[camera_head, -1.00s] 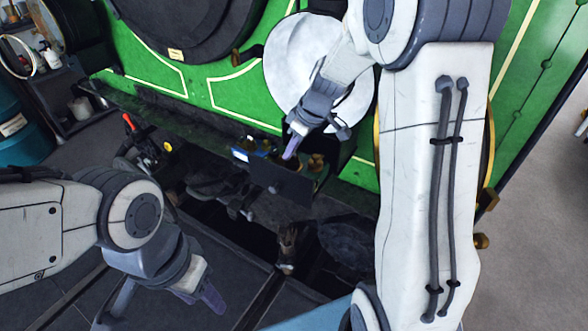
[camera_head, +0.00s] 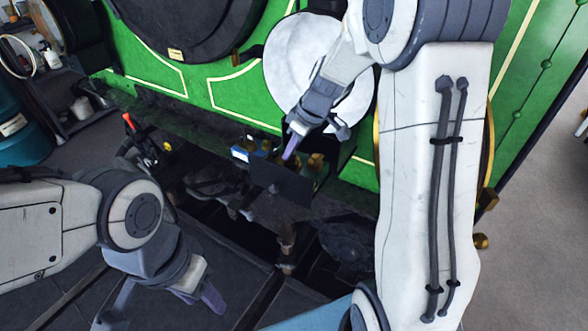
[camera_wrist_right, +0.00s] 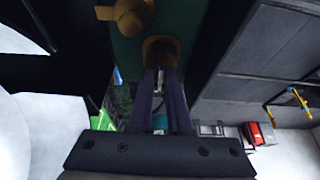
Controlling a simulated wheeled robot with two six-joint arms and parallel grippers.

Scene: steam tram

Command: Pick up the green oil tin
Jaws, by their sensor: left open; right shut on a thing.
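My right gripper (camera_head: 291,148) reaches down to the dark ledge below the green locomotive front. In the right wrist view its two purple fingers (camera_wrist_right: 163,100) are shut on a brass-coloured part of a dark green thing (camera_wrist_right: 124,58), which appears to be the green oil tin. A brass knob (camera_wrist_right: 130,15) shows above this part. In the head view the gripper and a dark upright plate (camera_head: 281,183) hide most of the tin. My left gripper (camera_head: 160,308) is open and empty at the lower left, well away from the tin.
Small brass pieces (camera_head: 316,163) and a blue-and-white item (camera_head: 240,153) stand close around the right gripper. A red-handled tool (camera_head: 128,122) is to the left. Dark gaps and machinery lie below the ledge. A shelf (camera_head: 60,105) stands at the far left.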

